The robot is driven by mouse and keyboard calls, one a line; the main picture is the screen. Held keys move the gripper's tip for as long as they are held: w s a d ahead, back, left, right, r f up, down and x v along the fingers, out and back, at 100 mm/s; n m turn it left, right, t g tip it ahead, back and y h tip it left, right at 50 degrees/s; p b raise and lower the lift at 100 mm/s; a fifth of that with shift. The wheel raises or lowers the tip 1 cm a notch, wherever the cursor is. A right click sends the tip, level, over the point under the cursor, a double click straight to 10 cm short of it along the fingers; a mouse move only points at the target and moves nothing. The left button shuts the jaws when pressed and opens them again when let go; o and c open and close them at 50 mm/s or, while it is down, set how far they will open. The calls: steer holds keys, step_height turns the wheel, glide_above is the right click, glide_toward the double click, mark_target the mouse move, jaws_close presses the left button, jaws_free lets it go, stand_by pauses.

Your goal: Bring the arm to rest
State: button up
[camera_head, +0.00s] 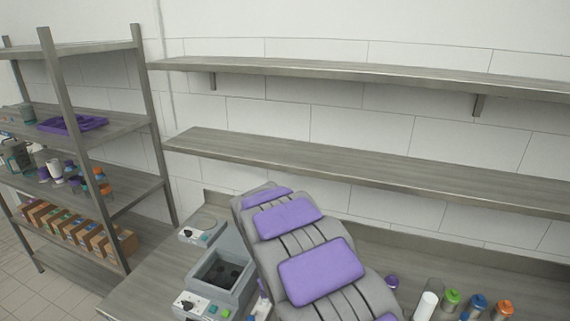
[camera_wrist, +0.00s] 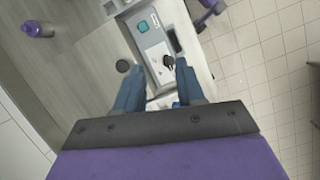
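My gripper (camera_wrist: 157,76) shows in the wrist view with its two blue-grey fingers spread apart and nothing held between them. Beyond the fingertips is the white control panel of a machine (camera_wrist: 153,42) with a teal button. My arm (camera_head: 318,268), grey with purple panels, rises from the bottom of the head view and reaches over the counter. It stands extended beside the grey machine (camera_head: 219,276). The gripper fingers cannot be made out in the head view.
The counter (camera_head: 150,273) has bare room left of the machine. Bottles, including a green-capped one (camera_head: 450,301), stand right of my arm. A purple-capped bottle (camera_wrist: 38,29) shows in the wrist view. Two empty wall shelves (camera_head: 350,172) run behind; a loaded rack (camera_head: 125,125) stands left.

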steer(key=s+d+r+m+b, duration=0.1)
steer(key=s+d+r+m, duration=0.2)
steer(key=s+d, duration=0.3)
steer(key=s+d+m+y+b, duration=0.1)
steer(key=s+d+m+b, duration=0.1)
steer(key=s, duration=1)
steer(key=s+d+f+m+y+b, duration=0.1)
steer(key=s+d+m, duration=0.4)
steer(key=s, duration=0.8)
steer(key=shift+s+f+m+y+b, duration=0.15)
steer(key=shift+f+m+y+b, duration=0.2)
steer(key=shift+y+b, duration=0.55)
